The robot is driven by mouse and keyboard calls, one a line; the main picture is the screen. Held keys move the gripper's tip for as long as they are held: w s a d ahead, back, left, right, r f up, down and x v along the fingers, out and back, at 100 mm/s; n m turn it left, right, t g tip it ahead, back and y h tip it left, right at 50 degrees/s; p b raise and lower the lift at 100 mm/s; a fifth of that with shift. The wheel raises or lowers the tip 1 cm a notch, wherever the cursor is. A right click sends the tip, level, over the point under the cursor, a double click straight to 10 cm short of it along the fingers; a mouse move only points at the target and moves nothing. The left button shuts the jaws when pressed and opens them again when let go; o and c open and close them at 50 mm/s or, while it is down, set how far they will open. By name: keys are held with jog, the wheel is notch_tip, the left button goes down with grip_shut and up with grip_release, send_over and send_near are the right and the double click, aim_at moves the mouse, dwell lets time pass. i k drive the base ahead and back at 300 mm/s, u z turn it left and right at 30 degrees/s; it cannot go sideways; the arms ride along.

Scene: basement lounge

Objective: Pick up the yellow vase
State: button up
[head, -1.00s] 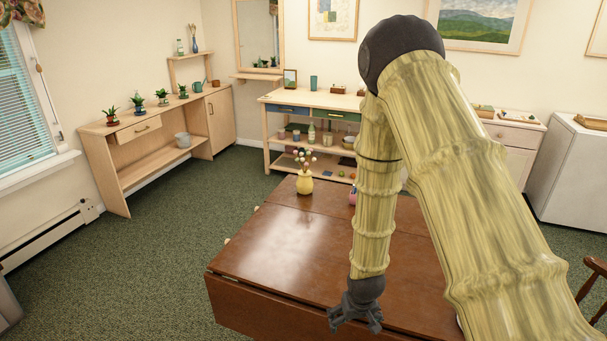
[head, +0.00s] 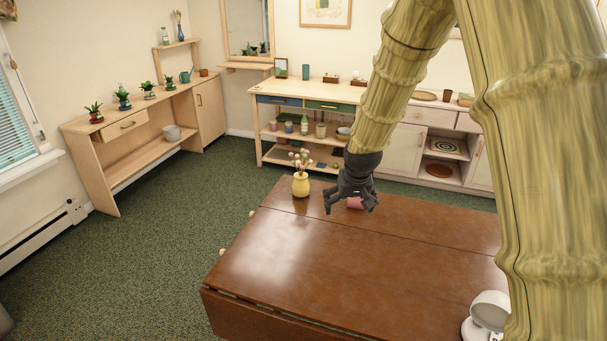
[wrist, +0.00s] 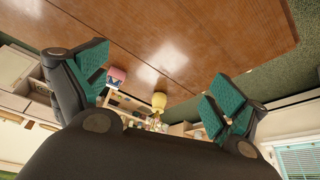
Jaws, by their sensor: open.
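The yellow vase (head: 301,185) stands upright near the far left corner of the brown wooden table (head: 290,255), with a few pale flowers in it. In the wrist view the vase (wrist: 159,101) appears upside down between the spread fingers, some way beyond them. My gripper (head: 345,206) is open and empty above the table, to the right of the vase and apart from it. In the wrist view both fingers with teal pads are wide apart around my gripper's gap (wrist: 155,95).
A pink object (head: 355,203) sits on the table right of the vase, partly hidden behind my gripper. A white rounded device (head: 487,314) stands at the table's near right. The table's middle is clear. A shelf unit (head: 310,145) stands behind the table.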

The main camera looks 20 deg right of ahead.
aim_at(301, 187)
jog(key=u, duration=0.05)
jog(key=i, duration=1.65)
